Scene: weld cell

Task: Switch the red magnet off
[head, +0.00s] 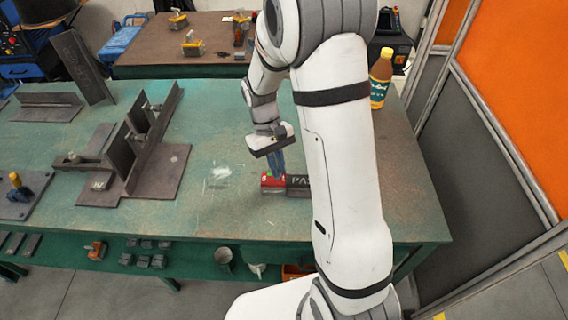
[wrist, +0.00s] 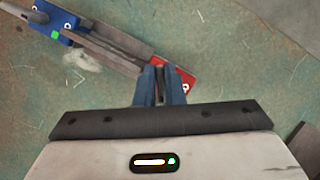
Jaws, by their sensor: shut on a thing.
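The red magnet (head: 267,182) sits on the green table with white marks on its top, at the left end of a dark block marked "PA". In the wrist view the red magnet (wrist: 185,76) is partly covered by my fingers. My gripper (head: 277,172) points down at it. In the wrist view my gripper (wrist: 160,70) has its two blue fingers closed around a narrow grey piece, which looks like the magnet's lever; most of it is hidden. I cannot read the magnet's on or off state.
A blue magnet (wrist: 58,24) with a green mark and a grey lever is at the other end of the bar (wrist: 115,42). A dark angle fixture (head: 150,150) stands left on the table; a bottle (head: 380,80) stands at the back right.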

